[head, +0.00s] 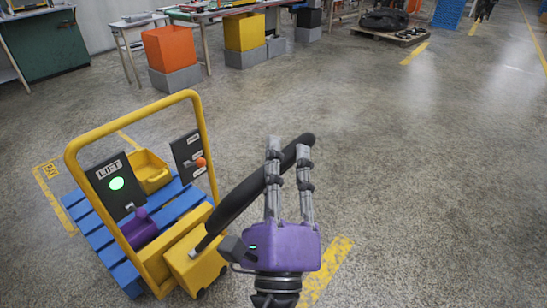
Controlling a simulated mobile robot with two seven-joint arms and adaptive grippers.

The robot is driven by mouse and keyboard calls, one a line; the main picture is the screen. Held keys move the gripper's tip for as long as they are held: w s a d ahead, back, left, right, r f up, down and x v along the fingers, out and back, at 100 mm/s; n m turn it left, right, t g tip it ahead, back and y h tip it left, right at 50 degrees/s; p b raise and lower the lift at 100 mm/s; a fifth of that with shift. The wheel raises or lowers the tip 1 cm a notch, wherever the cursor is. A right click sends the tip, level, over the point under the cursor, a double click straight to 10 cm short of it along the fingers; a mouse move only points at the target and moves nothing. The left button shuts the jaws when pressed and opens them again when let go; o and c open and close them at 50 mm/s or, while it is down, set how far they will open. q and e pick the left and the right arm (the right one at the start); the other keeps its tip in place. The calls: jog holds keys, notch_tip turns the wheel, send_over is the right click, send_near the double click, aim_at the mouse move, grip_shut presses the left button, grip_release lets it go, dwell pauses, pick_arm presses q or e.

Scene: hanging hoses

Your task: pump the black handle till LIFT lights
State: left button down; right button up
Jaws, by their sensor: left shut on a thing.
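The long black handle (236,202) slants up and right from the yellow base of a lift cart (186,262). My left gripper (289,148), with a purple body and grey fingers, is shut on the handle near its upper end. The black LIFT panel (107,199) is on the left side of the cart's yellow frame. Its round light (117,183) glows green. My right gripper is not in view.
A blue slatted pallet (99,238) lies behind the frame, with a yellow bin (150,171) and a purple object (139,230). A second black panel (189,156) has an orange knob. The floor to the right is clear. Tables and bins stand at the back.

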pick_arm(q)
jog(key=c, duration=1.5)
grip_release()
jog(key=shift+c, duration=0.2)
jog(key=v, duration=1.2)
